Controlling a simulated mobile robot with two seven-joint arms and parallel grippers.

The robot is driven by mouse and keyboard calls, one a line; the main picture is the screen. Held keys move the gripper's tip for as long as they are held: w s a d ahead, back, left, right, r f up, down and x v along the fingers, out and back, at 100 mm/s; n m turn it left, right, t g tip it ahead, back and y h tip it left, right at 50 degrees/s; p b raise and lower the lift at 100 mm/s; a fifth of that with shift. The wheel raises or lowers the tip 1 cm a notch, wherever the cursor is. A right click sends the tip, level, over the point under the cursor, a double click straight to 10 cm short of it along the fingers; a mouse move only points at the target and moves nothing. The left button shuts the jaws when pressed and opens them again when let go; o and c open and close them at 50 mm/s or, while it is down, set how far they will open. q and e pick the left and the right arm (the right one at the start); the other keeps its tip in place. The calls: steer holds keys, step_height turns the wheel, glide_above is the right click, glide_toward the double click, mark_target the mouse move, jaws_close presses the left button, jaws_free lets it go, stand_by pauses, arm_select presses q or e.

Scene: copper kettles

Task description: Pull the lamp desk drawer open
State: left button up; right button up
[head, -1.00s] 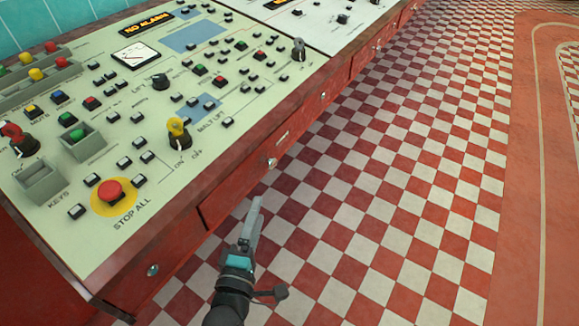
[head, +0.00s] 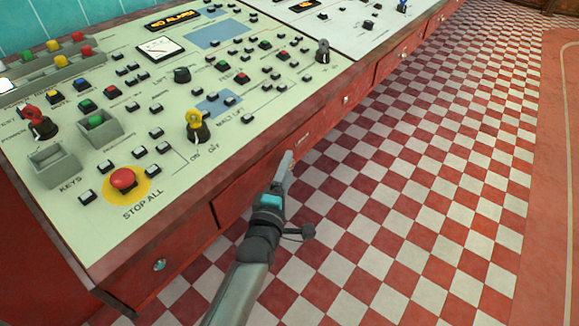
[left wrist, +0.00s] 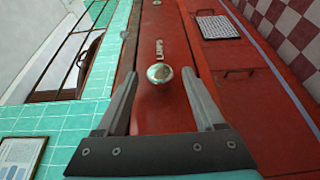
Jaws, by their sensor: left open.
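The lamp desk drawer (head: 236,194) is a red front set under the control desk's edge, and it looks closed. In the left wrist view its front (left wrist: 155,112) carries a "LAMPS" label (left wrist: 159,49) and a round metal knob (left wrist: 159,73). My left gripper (head: 287,164) is at the drawer front and hides the knob in the head view. In the left wrist view the gripper (left wrist: 158,84) is open, with one finger on each side of the knob. I cannot tell whether the fingers touch it. My right gripper is not in view.
The desk top (head: 150,215) holds many buttons, a red stop button (head: 123,180) and a yellow switch (head: 196,122). Another knob (head: 160,265) sits on the front at lower left. The red-and-white checkered floor (head: 400,190) beside the desk is clear.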

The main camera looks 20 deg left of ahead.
arm_select(q)
steer(key=shift+w+b, duration=0.35)
steer(key=shift+w, duration=0.85)
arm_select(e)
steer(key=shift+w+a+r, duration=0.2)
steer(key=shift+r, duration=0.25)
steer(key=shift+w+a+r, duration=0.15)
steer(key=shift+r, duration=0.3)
arm_select(q)
jaws_close()
